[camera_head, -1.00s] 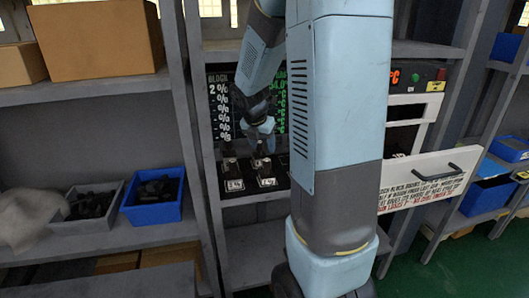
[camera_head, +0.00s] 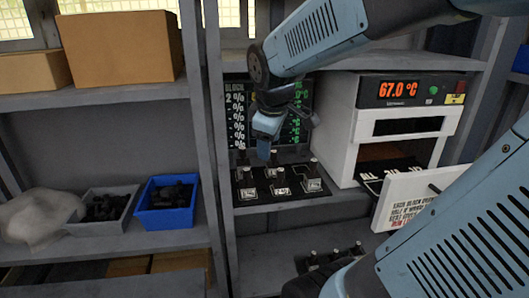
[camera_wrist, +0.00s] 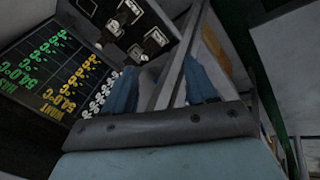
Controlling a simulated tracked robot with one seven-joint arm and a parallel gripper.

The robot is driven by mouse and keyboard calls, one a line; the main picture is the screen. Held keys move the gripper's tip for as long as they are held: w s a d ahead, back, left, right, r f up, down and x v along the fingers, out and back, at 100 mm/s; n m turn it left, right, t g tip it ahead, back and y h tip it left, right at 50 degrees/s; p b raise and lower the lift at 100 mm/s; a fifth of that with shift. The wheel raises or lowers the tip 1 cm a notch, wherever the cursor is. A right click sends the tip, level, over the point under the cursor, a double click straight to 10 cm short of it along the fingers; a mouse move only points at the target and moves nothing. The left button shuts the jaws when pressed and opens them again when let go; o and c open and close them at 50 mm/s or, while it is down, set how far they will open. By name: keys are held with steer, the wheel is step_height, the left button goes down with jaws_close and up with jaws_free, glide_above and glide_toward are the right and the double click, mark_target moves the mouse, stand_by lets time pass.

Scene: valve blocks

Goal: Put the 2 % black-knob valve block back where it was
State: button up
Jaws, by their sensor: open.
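Several small valve blocks with dark knobs stand on a black mat (camera_head: 285,200) on the middle shelf. One is the left front block (camera_head: 247,194), another the middle block (camera_head: 281,187), another the right block (camera_head: 312,184). Their labels are too small to read surely, so I cannot tell which is the 2 % one. My gripper (camera_head: 264,150) hangs above the back left of the mat, before the board. In the wrist view my gripper (camera_wrist: 165,88) has its blue fingers apart with nothing between them.
More knobbed pieces (camera_head: 335,258) sit lower down. A blue bin (camera_head: 167,215) and grey bin (camera_head: 75,225) stand left.

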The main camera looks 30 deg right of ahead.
steer(key=s+a+r+m+t+y, duration=0.1)
steer(key=s+a+m, duration=0.3)
steer(key=s+m, duration=0.4)
steer(key=shift+s+a+r+y, duration=0.3)
steer(key=shift+s+a+r, duration=0.05)
steer(key=shift+r, duration=0.15)
